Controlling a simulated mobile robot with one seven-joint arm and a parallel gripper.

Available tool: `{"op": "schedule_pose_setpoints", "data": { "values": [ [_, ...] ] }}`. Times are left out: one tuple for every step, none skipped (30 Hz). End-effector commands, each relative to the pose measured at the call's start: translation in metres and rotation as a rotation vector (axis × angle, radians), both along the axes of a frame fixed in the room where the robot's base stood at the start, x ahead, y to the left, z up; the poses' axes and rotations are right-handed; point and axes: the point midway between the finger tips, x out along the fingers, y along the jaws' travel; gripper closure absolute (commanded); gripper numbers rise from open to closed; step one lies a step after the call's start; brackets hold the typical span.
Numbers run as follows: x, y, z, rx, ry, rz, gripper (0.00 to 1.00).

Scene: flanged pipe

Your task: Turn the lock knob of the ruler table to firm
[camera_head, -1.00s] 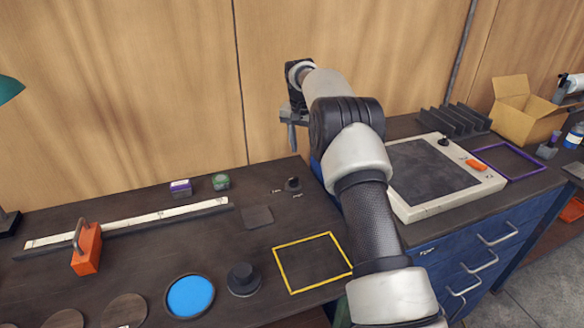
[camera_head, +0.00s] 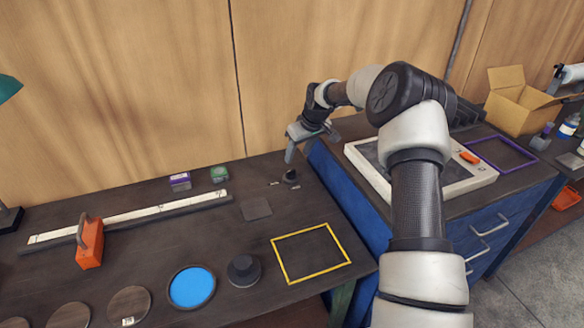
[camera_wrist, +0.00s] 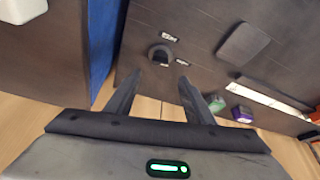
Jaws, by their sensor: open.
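The small black lock knob (camera_head: 290,176) stands at the back right of the dark ruler table (camera_head: 225,245), with small pale labels beside it. It also shows in the wrist view (camera_wrist: 160,55), beyond the fingertips, with one label above right and one below right. The labels are too small to read. A long white ruler (camera_head: 130,217) lies on the table's left part. My gripper (camera_head: 311,146) is open and empty, above and slightly right of the knob, apart from it. In the wrist view my gripper (camera_wrist: 157,79) has its two fingers spread, with the knob ahead of the gap.
A purple box (camera_head: 180,181) and a green box (camera_head: 219,173) stand left of the knob. A dark square pad (camera_head: 257,208) and a yellow frame (camera_head: 347,262) lie nearer. The blue cabinet (camera_head: 345,205) stands close on the right. The wooden wall is behind.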

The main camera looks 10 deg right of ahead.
Motion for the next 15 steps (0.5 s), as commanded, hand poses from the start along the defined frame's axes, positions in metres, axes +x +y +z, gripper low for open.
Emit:
{"op": "schedule_pose_setpoints", "data": {
  "values": [
    [0.003,0.003,-0.012,0.002,0.004,0.0,0.52],
    [0.006,0.004,-0.017,0.001,0.003,0.0,0.52],
    [0.009,0.005,-0.026,0.001,0.003,0.0,0.52],
    [0.011,0.006,-0.032,0.001,0.003,0.001,0.52],
    [0.013,0.008,-0.038,0.001,0.003,0.001,0.52],
    [0.016,0.009,-0.046,0.001,0.003,0.0,0.52],
    [0.018,0.01,-0.051,0.001,0.003,0.0,0.52],
    [0.02,0.01,-0.056,0.001,0.003,0.0,0.52],
    [0.022,0.011,-0.063,0.0,0.002,-0.001,0.52],
    [0.024,0.012,-0.067,0.0,0.002,-0.001,0.52],
    [0.026,0.013,-0.071,0.001,0.001,-0.001,0.52],
    [0.028,0.014,-0.076,0.001,0.001,-0.001,0.52],
    [0.029,0.015,-0.079,0.001,0.001,-0.001,0.52],
    [0.03,0.015,-0.082,0.001,0.001,-0.001,0.52],
    [0.031,0.015,-0.085,0.001,0.001,-0.001,0.52]
  ]
}}
